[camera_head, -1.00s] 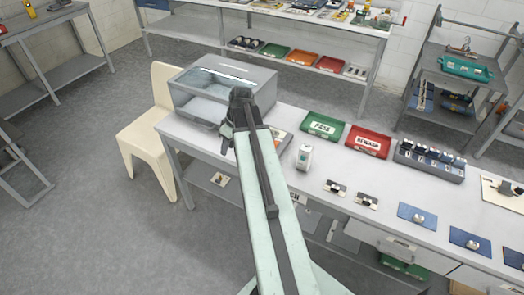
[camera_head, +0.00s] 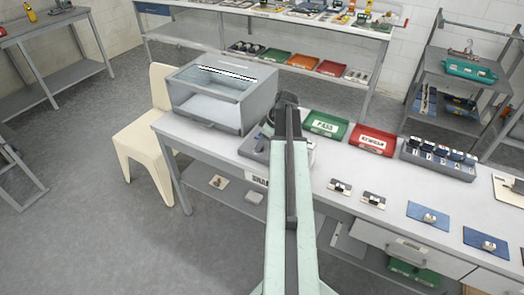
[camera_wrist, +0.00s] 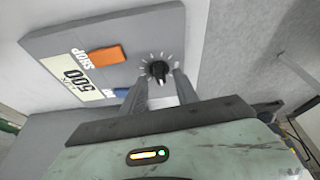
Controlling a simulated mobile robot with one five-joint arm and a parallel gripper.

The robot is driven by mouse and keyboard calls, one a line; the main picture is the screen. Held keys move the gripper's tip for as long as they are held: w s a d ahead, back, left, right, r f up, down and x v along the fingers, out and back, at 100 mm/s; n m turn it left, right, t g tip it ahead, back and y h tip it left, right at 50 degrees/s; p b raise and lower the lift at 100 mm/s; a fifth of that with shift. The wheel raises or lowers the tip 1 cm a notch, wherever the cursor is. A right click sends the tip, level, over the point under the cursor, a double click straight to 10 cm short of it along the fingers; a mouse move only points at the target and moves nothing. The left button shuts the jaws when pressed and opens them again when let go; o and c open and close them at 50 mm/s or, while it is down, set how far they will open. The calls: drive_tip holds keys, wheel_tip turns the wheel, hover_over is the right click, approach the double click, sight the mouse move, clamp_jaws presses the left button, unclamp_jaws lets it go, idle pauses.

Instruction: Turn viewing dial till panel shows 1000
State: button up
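In the wrist view, a round black dial (camera_wrist: 158,70) with tick marks around it sits on a grey panel (camera_wrist: 140,35). A pale display label (camera_wrist: 76,78) on the panel reads 500. My gripper (camera_wrist: 161,78) is open, with its two fingertips apart near the dial, one on each side of its lower part. I cannot tell whether they touch it. In the head view, the grey panel (camera_head: 250,149) shows partly at the table's front edge. My arm hides the dial and my gripper there.
An orange bar (camera_wrist: 105,56) and a blue piece (camera_wrist: 121,93) are on the panel near the dial. A clear-topped grey box (camera_head: 222,95) stands left on the table. A green tray (camera_head: 325,125) and red tray (camera_head: 371,140) lie to the right of my arm.

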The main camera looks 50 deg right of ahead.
drive_tip(key=shift+w+a+f, duration=0.1)
drive_tip(key=shift+w+f, duration=0.1)
drive_tip(key=shift+f, duration=0.4)
drive_tip(key=shift+r, duration=0.15)
clamp_jaws()
drive_tip(key=shift+d, duration=0.2)
drive_tip(key=shift+a, duration=0.15)
